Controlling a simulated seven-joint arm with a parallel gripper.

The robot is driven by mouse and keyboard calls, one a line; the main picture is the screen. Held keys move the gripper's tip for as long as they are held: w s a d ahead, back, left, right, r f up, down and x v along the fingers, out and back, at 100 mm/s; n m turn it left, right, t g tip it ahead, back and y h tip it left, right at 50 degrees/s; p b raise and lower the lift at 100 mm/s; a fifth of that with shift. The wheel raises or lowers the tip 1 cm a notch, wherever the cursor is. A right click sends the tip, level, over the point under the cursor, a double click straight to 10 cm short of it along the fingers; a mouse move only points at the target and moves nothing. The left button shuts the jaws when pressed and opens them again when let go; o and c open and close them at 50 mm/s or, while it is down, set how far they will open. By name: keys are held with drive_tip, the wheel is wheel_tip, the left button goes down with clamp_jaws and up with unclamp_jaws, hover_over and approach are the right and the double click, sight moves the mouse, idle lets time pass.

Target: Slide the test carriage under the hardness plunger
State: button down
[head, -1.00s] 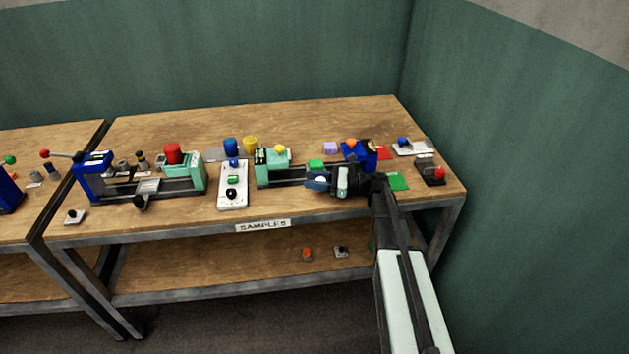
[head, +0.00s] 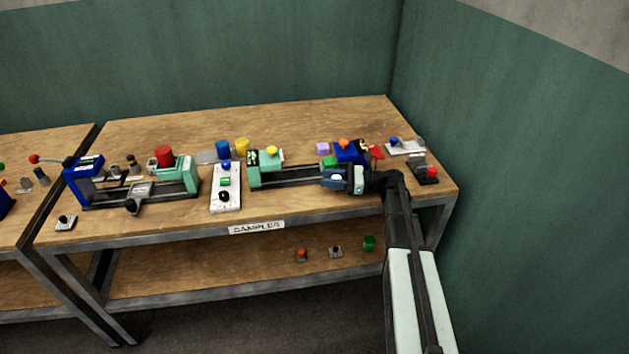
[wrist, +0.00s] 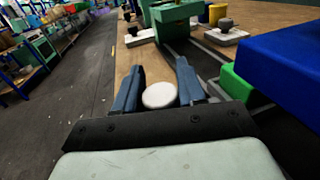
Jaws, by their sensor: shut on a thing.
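My gripper (head: 330,180) is at the front of the right-hand press rail (head: 290,175). In the wrist view its blue fingers (wrist: 158,90) close around a pale round knob (wrist: 160,95). I take this for the test carriage's handle; the carriage body is mostly hidden by my gripper. A green block (head: 328,162) sits just behind the gripper, close to the blue press head (head: 350,152) with an orange knob on top. In the wrist view the green block (wrist: 235,83) is beside the blue head (wrist: 285,65). The plunger itself is not visible.
A mint end block (head: 265,165) with a yellow knob stands at the rail's left end. Left of it are a white panel (head: 226,190) and another press (head: 180,175). A black unit with a red button (head: 427,172) stands to the right. The table's front strip is mostly clear.

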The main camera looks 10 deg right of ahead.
sight(340, 176)
drive_tip(key=d, duration=0.5)
drive_tip(key=c, duration=1)
unclamp_jaws()
drive_tip(key=shift+d, duration=0.1)
drive_tip(key=shift+o, duration=1.3)
drive_tip(key=v, duration=1.3)
drive_tip(key=shift+s+d, duration=0.15)
drive_tip(key=shift+d, duration=0.1)
